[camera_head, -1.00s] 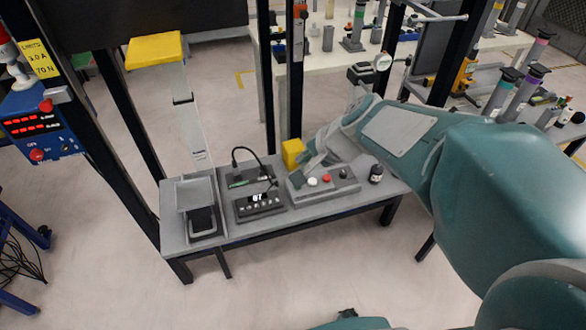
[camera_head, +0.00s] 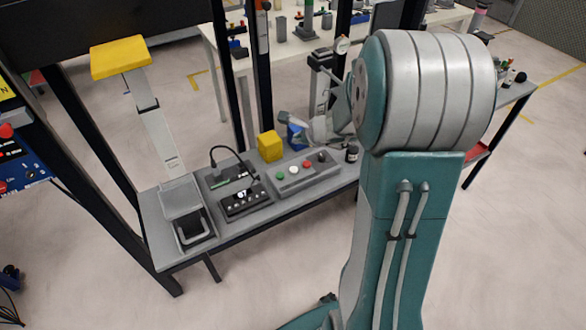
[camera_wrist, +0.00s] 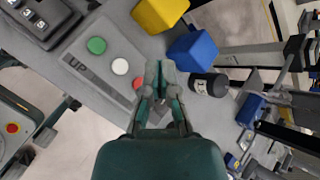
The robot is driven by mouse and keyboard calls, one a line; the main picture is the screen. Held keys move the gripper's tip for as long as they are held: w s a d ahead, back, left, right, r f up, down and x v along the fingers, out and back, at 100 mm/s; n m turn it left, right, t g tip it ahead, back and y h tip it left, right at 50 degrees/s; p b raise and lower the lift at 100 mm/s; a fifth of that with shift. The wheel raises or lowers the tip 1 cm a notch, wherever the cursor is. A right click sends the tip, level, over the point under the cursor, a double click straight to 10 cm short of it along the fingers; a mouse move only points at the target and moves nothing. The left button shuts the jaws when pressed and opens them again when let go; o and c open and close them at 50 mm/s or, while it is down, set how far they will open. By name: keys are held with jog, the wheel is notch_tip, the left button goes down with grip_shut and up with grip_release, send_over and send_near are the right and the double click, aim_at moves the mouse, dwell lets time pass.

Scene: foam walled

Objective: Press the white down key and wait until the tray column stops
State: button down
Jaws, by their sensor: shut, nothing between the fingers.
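The white key (camera_head: 294,168) is a round button on a grey control box (camera_head: 318,172), between a green button (camera_head: 280,175) and a red one (camera_head: 306,163). In the wrist view, the white key (camera_wrist: 120,66) lies left of my gripper (camera_wrist: 160,66), whose fingers are shut and empty. The fingertips appear apart from the key and hide part of the box.
A yellow block (camera_head: 269,146), a blue block (camera_wrist: 194,54) and a black jar (camera_head: 351,154) are close by the box. A black keypad unit with a display (camera_head: 243,203) sits between tray and box. Dark frame posts stand behind the bench.

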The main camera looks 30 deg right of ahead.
aim_at(295, 169)
jog(key=f, duration=0.7)
jog(key=shift+a+f, duration=0.25)
jog(key=shift+f, duration=0.15)
jog(key=shift+a+f, duration=0.25)
jog(key=shift+f, duration=0.25)
jog(key=shift+d, duration=0.15)
jog(key=shift+f, duration=0.1)
dwell(0.7)
jog(key=shift+f, duration=0.2)
